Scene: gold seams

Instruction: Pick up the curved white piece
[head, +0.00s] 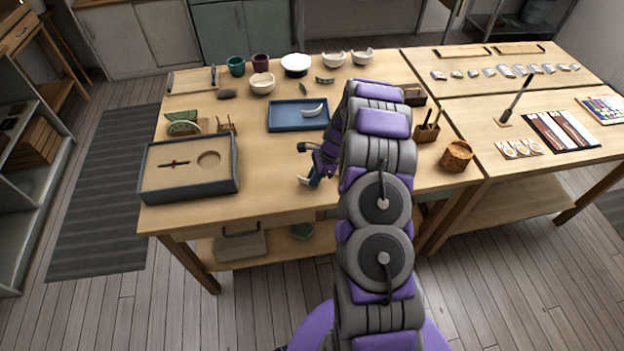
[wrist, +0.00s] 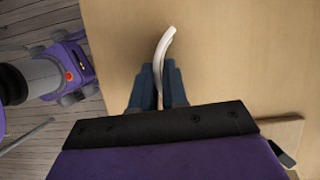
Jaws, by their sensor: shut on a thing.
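A curved white piece (wrist: 165,42) stands up between the fingertips of my gripper (wrist: 160,80) in the wrist view. The blue-grey fingers are shut on its lower end, and its free end curves up and to the right. In the head view my gripper (head: 312,180) is over the front part of the wooden table (head: 275,182), and only a small pale bit of the held piece shows beside the fingers. Another curved white piece (head: 314,111) lies in the blue tray (head: 285,116) behind the gripper.
A grey box (head: 188,188) with a round recess stands at the front left. Bowls and cups, including a white bowl (head: 295,64), line the back. A cork-coloured pot (head: 457,156) and a wooden holder (head: 428,130) stand right of my arm. Table between box and gripper is clear.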

